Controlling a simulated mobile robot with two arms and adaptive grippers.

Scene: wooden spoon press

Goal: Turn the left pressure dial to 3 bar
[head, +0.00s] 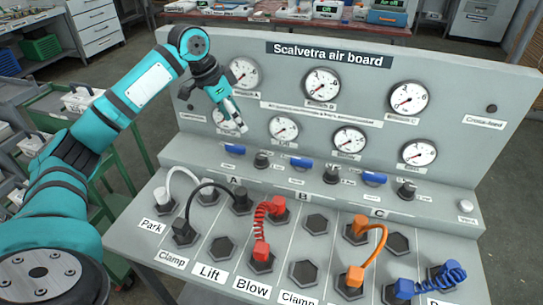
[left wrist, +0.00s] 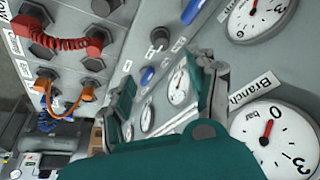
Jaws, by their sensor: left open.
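The left pressure dial seems to be the leftmost black knob (head: 261,160) on the ledge below the gauges. A black knob (left wrist: 159,36) between two blue levers in the left wrist view looks like the same one. My left gripper (head: 239,123) is above and left of it in the head view, in front of the lower left gauge (head: 222,117), which it partly hides. In the left wrist view my left gripper (left wrist: 166,78) has its fingers apart with no object held. A large "Branch" gauge (left wrist: 272,138) has its needle near 0. My right gripper is not in view.
Two more black knobs (head: 332,173) and (head: 407,190), with blue levers (head: 301,164) between, line the ledge. Several gauges (head: 322,85) stand on the panel behind. Black, red (head: 266,228), orange (head: 373,245) and blue hoses loop over the sloping front.

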